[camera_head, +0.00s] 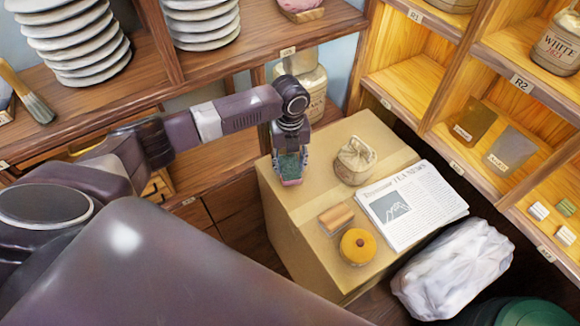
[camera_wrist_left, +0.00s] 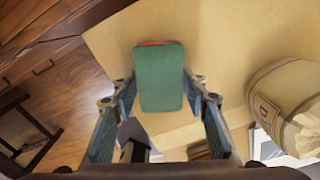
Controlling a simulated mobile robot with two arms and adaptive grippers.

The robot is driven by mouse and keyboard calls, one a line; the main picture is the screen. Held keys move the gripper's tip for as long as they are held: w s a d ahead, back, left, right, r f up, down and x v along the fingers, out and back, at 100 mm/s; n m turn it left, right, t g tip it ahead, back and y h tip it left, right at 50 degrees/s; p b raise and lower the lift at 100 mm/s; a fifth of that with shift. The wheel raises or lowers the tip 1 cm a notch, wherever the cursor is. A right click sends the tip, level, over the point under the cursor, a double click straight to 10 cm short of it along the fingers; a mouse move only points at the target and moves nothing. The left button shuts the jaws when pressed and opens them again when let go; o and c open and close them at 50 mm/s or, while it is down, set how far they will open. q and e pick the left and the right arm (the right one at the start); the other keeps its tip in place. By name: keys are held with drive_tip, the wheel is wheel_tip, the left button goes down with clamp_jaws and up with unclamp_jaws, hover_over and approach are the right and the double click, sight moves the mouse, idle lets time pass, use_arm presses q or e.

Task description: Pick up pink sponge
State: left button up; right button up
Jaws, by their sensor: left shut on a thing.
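The pink sponge (camera_head: 291,181) is at the left end of the cardboard box top in the head view. In the left wrist view, the green face of the sponge (camera_wrist_left: 160,78) shows, with a thin reddish-pink edge at its far end. My left gripper (camera_head: 290,163) points down over the box and is shut on the sponge, with a finger on each side of it. Whether the sponge touches the box top is hard to tell. My right gripper is not in view.
On the box (camera_head: 276,213) are a tied cloth bag (camera_head: 354,161), a newspaper (camera_head: 411,205), a tan block (camera_head: 336,219) and a round orange thing (camera_head: 358,246). A white plastic bag (camera_head: 452,268) lies right of the box. Shelves with stacked plates (camera_head: 78,45) stand behind.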

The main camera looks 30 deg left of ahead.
sight(290, 166)
use_arm(q)
drive_tip(key=shift+r, duration=0.1)
wheel_tip(290, 166, up, 20)
idle(0.4)
